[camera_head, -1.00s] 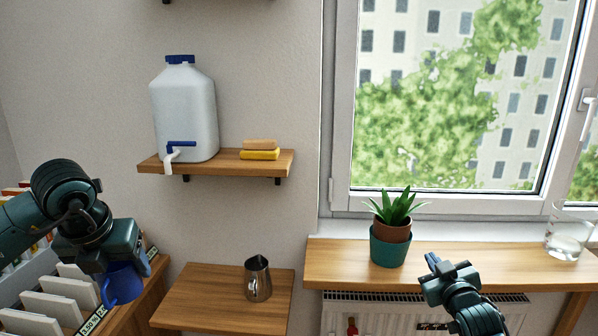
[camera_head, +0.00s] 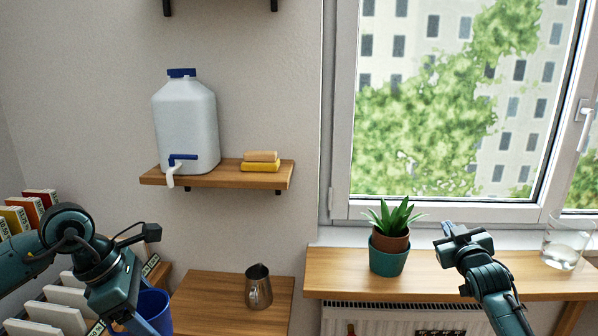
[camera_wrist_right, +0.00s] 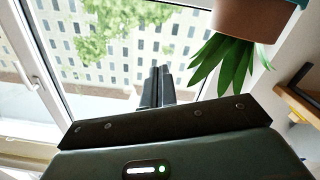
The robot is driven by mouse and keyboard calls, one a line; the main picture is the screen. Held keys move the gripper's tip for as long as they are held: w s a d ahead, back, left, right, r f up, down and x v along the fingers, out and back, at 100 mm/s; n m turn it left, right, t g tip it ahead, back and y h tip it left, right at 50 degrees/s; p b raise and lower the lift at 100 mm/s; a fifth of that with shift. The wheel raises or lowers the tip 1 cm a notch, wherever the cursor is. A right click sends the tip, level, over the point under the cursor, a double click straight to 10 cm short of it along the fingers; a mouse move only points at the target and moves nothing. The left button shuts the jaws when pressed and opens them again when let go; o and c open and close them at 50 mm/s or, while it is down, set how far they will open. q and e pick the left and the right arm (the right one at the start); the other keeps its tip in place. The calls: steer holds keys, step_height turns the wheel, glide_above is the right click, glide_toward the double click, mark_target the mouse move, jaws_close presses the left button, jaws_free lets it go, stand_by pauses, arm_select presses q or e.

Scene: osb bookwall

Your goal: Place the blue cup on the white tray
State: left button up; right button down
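The blue cup (camera_head: 157,306) is at the lower left of the head view, at the fingers of my left gripper (camera_head: 142,318). The gripper appears shut on the cup's near side; its fingertips are partly hidden. The cup looks upright, in front of the low wooden table's left edge. My right gripper (camera_head: 445,231) is empty, over the window-side shelf and right of the potted plant. Its two fingers lie side by side, shut, in the right wrist view (camera_wrist_right: 157,85). I cannot make out a white tray in either view.
A metal pitcher (camera_head: 259,288) stands on the low wooden table (camera_head: 205,300). A water canister (camera_head: 187,125) and sponges (camera_head: 260,162) sit on the wall shelf. The potted plant (camera_head: 389,250) and a glass (camera_head: 563,247) stand on the window-side shelf. White upright panels (camera_head: 55,315) fill the lower left.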

steer(key=s+a+f+n+g+y, duration=0.1)
steer(key=s+a+f+g+y, duration=0.1)
steer(key=s+a+f, duration=0.55)
steer(key=s+a+f+g+y, duration=0.15)
steer(key=s+a+f, duration=0.25)
steer(key=s+f, duration=0.7)
arm_select(q)
steer(key=s+d+f+m+g+y, duration=0.2)
steer(key=s+m+g, duration=0.1)
steer(key=m, duration=0.8)
steer(key=s+d+f+m+g+y, duration=0.2)
steer(key=s+d+f+m+g, duration=0.1)
steer(key=m, duration=0.8)
steer(key=shift+s+f, duration=0.2)
steer(key=shift+s, duration=0.3)
arm_select(e)
steer(key=s+a+f+g, duration=0.1)
steer(key=s+a+f, duration=0.1)
steer(key=s, duration=0.5)
steer(key=s+a+f+g+y, duration=0.1)
steer(key=s+a+f, duration=0.2)
steer(key=s, duration=0.4)
steer(key=s+a+f+m+g, duration=0.1)
steer(key=s+a+f, duration=0.2)
steer(key=s, duration=0.4)
steer(key=shift+a+f+y, duration=0.25)
steer(key=shift+a+y, duration=0.1)
steer(key=shift+a, duration=0.45)
